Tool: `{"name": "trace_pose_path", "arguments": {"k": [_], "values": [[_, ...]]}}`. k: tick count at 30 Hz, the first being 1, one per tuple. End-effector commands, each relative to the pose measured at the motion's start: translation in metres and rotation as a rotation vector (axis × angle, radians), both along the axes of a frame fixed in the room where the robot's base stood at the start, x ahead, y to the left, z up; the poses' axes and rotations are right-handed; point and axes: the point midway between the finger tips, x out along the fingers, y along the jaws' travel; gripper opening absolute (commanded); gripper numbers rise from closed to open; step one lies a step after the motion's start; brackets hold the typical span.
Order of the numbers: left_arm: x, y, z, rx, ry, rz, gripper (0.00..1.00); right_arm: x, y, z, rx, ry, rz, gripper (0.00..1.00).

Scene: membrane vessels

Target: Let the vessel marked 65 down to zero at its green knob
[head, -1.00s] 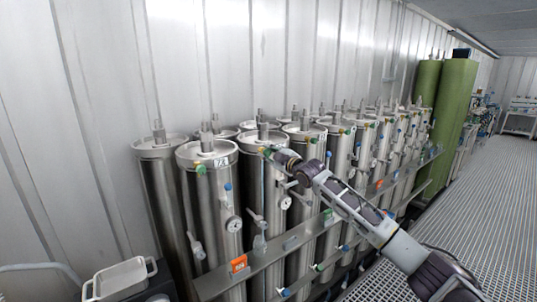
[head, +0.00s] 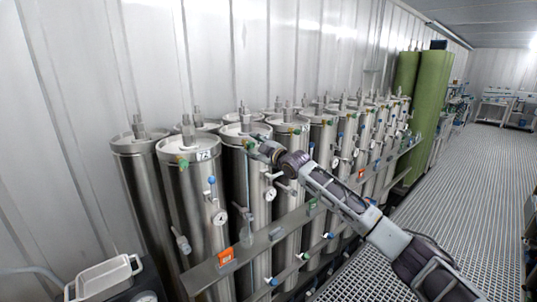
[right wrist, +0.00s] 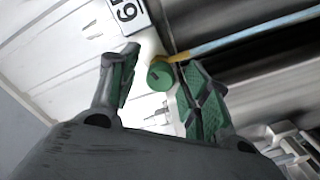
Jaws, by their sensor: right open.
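My right gripper (right wrist: 161,62) is open in the right wrist view, with one green-padded finger on each side of a round green knob (right wrist: 160,76). The knob lies between the fingertips, and neither finger clearly touches it. A white label (right wrist: 127,15) beside it is rotated and cut by the frame edge; its digits look like 65. In the head view, my right gripper (head: 259,149) is at the upper front of a steel vessel (head: 238,190) in the front row, close to a small green knob (head: 249,143). My left gripper is not in view.
A vessel marked 72 (head: 203,155) stands to the left, with its own green knob (head: 183,162) and a dial gauge (head: 220,217). More vessels run back to tall green cylinders (head: 428,90). A metal rail (head: 262,240) crosses the front. The grated floor (head: 430,200) at right is clear.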

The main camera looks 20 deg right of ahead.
Motion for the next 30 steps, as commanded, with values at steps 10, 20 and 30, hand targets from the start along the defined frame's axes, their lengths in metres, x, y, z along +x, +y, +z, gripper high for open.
{"name": "trace_pose_path", "arguments": {"k": [10,20,30], "values": [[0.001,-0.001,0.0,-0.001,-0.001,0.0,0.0,-0.027,-0.01,-0.002,-0.003,0.002,0.0,0.48],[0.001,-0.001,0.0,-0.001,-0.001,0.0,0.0,-0.056,-0.021,-0.002,-0.003,0.001,-0.001,0.48],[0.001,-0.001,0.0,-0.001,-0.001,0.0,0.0,-0.086,-0.031,-0.002,-0.003,0.002,0.0,0.48]]}}
